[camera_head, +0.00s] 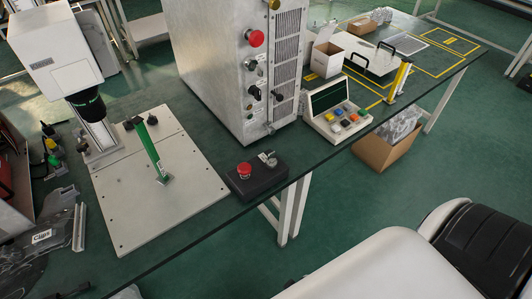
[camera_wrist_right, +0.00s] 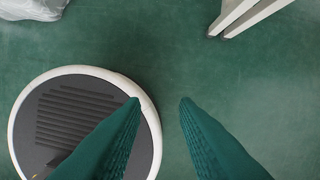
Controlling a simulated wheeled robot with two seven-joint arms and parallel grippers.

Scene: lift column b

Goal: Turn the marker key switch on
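A tall silver cabinet (camera_head: 206,62), which looks like the marker's control unit, stands on the dark green table. Its narrow front carries a red mushroom button (camera_head: 256,38), and below it small switches and dark knobs (camera_head: 254,93). One small silver switch (camera_head: 250,63) may be the key switch, but it is too small to tell. My right gripper (camera_wrist_right: 160,102) shows only in the right wrist view, its two green fingers apart with nothing between them, above the floor. My left gripper is not in view.
A black box (camera_head: 256,178) with a red button and a small silver switch sits at the table's front edge. A beige keypad console (camera_head: 323,122) stands right of the cabinet. A marking head (camera_head: 55,58) and base plate (camera_head: 125,222) are at left. A cardboard box (camera_head: 385,150) is below the table.

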